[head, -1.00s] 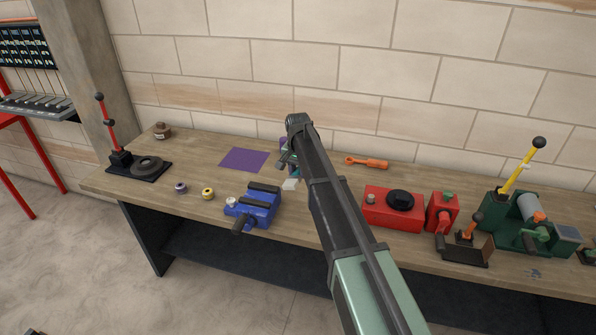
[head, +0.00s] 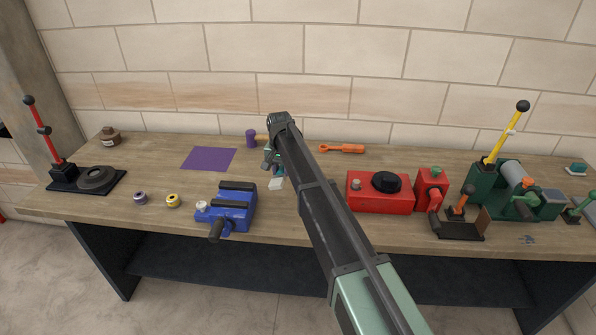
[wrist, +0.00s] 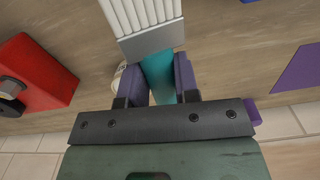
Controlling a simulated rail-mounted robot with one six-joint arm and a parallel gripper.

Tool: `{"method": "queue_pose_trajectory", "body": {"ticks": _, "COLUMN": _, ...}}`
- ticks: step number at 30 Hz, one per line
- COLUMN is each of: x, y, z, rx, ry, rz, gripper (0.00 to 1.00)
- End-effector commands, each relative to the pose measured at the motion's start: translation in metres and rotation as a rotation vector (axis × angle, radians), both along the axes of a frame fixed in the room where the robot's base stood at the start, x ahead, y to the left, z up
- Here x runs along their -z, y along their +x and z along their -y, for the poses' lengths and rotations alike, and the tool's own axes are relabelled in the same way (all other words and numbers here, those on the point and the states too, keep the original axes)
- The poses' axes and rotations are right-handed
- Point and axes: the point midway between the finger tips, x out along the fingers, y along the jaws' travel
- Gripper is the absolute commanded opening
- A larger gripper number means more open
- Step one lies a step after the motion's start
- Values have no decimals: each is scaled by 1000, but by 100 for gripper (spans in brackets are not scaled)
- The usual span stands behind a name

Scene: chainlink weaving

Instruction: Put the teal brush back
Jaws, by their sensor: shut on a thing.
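The teal brush (wrist: 158,76) is in my gripper (wrist: 157,78), its teal handle between the two purple-grey fingers in the wrist view. Its metal ferrule (wrist: 151,41) and white bristles (wrist: 140,12) stick out beyond the fingers, over the wooden bench. In the head view my arm hides most of my gripper and the handle; the pale bristles (head: 276,184) show just below, right of the blue vise (head: 228,207). I cannot tell whether the bristles touch the bench. A purple square (head: 208,158) lies flat on the bench, left of my gripper.
A purple-headed tool (head: 252,138) and an orange tool (head: 342,149) lie behind my gripper. A red box (head: 380,201) with a black knob stands to the right, beside green machines (head: 513,190). Two small spools (head: 173,200) sit left of the vise. Bench around the purple square is clear.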

Motion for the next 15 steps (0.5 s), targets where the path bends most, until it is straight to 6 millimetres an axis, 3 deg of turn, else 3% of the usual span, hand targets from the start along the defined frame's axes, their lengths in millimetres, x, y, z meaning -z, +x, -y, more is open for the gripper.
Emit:
{"method": "queue_pose_trajectory", "body": {"ticks": 8, "x": 3, "y": 0, "z": 1, "rx": -16, "ry": 0, "rz": 1, "gripper": 1}}
{"method": "queue_pose_trajectory", "body": {"ticks": 15, "x": 32, "y": 0, "z": 1, "rx": -15, "ry": 0, "rz": 1, "gripper": 1}}
